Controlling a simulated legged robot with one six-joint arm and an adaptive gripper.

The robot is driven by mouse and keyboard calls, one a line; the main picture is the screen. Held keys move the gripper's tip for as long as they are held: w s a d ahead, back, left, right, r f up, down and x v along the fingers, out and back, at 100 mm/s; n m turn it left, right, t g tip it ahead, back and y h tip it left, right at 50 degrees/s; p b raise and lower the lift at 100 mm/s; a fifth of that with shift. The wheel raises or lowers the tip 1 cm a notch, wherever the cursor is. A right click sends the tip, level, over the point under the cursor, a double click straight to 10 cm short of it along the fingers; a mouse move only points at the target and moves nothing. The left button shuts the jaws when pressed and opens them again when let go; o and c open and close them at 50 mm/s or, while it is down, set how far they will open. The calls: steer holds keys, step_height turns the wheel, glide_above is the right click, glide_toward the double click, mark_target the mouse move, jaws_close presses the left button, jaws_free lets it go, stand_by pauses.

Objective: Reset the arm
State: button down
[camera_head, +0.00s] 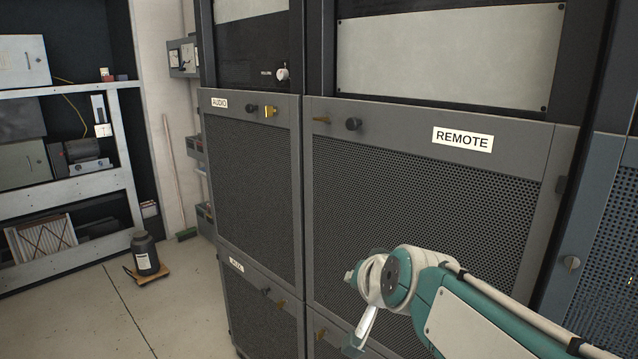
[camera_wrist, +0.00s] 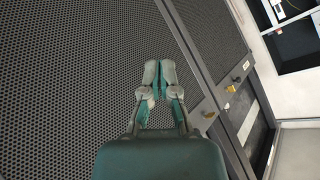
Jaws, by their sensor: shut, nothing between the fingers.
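My gripper (camera_wrist: 159,72) shows in the middle of the wrist view, with its two fingertips together and nothing between them. Behind it is the dark perforated panel of a rack (camera_wrist: 70,80). In the head view my teal and white arm reaches in from the lower right, in front of the rack door labelled REMOTE (camera_head: 430,215). The gripper's fingers cannot be made out clearly in the head view. I cannot tell how far the gripper is from the panel.
The AUDIO rack door (camera_head: 250,180) stands left of the REMOTE door, with small knobs and brass latches. A blue perforated cabinet (camera_head: 605,230) is at the right. Shelves (camera_head: 75,190) stand at the far left. The floor (camera_head: 130,315) at front left is clear.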

steer(key=s+d+f+n+g+h, duration=0.1)
steer(key=s+d+f, duration=0.3)
steer(key=s, duration=0.6)
steer(key=s+d+f+n+g+h, duration=0.2)
steer(key=s+d+f, duration=0.3)
steer(key=s, duration=0.5)
steer(key=shift+d+f+g, duration=0.15)
steer(key=shift+f+g, duration=0.2)
steer(key=shift+g, duration=0.55)
